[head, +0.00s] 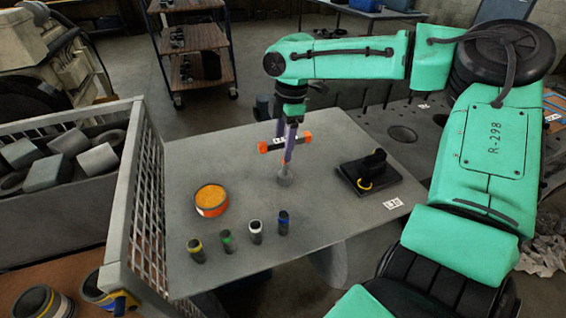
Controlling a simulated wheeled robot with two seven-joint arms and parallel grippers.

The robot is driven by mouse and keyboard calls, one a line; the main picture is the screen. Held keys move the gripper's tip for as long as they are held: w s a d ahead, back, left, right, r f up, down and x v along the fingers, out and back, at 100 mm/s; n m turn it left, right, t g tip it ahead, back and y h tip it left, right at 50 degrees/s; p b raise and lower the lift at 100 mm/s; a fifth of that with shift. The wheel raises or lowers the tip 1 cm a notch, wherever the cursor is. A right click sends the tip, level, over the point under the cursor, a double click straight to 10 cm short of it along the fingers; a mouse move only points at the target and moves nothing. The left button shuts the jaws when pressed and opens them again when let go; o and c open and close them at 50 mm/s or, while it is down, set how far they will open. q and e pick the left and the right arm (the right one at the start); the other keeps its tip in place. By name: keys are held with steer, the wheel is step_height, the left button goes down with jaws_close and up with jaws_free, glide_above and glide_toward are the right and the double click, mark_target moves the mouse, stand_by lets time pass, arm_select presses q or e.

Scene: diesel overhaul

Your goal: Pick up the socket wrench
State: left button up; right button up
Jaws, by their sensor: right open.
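What looks like the socket wrench is a dark crossbar (264,147) with orange ends and a white label. My left gripper is not in view.
An orange round tin (211,200) and several dark cylinders with coloured bands, one blue (283,223), stand on the table's left and front. A black block (368,166) on a dark plate is at the right. A mesh-sided crate (139,165) borders the table's left edge.

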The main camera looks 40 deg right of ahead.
mark_target(283, 174)
step_height(283, 174, down, 3)
steer(key=shift+s+r, duration=0.1)
steer(key=shift+s+f, duration=0.1)
steer(key=shift+f, duration=0.15)
steer(key=shift+c, duration=0.6)
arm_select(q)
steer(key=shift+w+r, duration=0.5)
arm_select(e)
jaws_close()
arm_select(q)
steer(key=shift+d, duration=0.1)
